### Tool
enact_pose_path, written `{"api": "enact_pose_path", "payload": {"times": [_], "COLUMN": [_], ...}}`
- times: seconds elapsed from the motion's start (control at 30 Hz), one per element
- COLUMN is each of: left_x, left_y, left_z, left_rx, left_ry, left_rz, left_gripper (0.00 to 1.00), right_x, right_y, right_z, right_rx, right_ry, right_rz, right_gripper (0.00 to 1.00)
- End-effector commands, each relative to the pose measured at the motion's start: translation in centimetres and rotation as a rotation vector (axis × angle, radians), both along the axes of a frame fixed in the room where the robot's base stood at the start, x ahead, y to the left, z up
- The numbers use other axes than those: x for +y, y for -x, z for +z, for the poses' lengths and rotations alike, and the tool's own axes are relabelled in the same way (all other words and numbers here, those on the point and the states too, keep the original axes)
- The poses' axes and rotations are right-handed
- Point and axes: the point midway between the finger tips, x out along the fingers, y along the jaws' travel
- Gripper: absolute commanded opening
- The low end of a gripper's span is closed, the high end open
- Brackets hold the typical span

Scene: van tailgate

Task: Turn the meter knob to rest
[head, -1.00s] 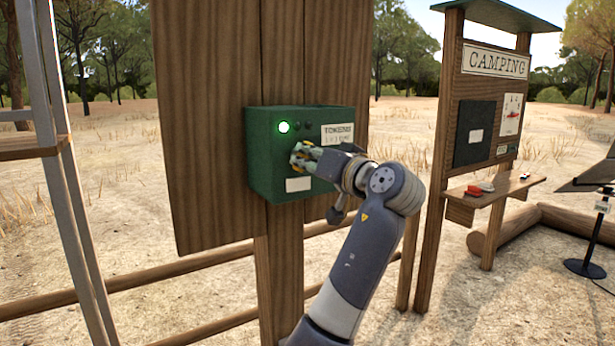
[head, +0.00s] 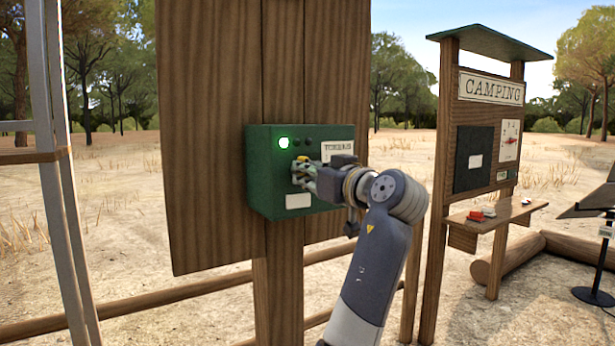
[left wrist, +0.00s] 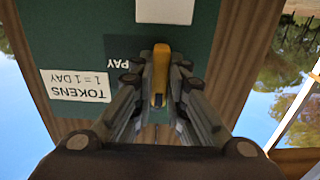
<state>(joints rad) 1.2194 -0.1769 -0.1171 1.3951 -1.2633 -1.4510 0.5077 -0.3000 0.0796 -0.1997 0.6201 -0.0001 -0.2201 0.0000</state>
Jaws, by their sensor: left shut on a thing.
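The meter is a green box (head: 262,170) mounted on a brown wooden board in the head view. In the left wrist view the box (left wrist: 100,30) appears upside down. The yellow knob (left wrist: 160,68) stands between the fingers of my left gripper (left wrist: 158,80), which is shut on it. A PAY label (left wrist: 122,48) is beside the knob. My right gripper is not in view.
A CAMPING notice board (head: 490,90) with a small shelf (head: 505,212) holding red items stands to the right. A grey metal frame (head: 50,160) is at the left. Low wooden rails (head: 130,302) run behind the post. Sandy ground lies around.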

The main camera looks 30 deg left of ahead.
Motion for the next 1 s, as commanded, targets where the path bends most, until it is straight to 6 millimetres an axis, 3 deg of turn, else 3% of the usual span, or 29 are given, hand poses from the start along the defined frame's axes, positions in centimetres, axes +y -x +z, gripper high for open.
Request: {"api": "enact_pose_path", "payload": {"times": [0.27,0.3,0.4,0.77,1.0], "left_x": [0.0,0.0,0.0,-0.3,-3.6], "left_y": [-0.1,-0.1,0.0,0.1,1.9], "left_z": [-0.3,-0.3,-0.3,-0.1,-0.1], "left_rx": [0.006,0.006,0.006,0.002,0.001], "left_ry": [0.006,0.006,0.004,0.001,0.002], "left_rz": [0.000,0.000,0.000,-0.001,-0.005], "left_gripper": [0.00,0.15,0.33,0.33,0.33], "right_x": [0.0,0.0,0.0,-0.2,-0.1], "right_y": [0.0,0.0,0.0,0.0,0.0], "right_z": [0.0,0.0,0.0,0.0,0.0], "right_rx": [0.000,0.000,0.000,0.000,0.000], "right_ry": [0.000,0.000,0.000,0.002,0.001], "right_rz": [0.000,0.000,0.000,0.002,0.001], "right_gripper": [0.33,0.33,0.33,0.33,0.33]}}
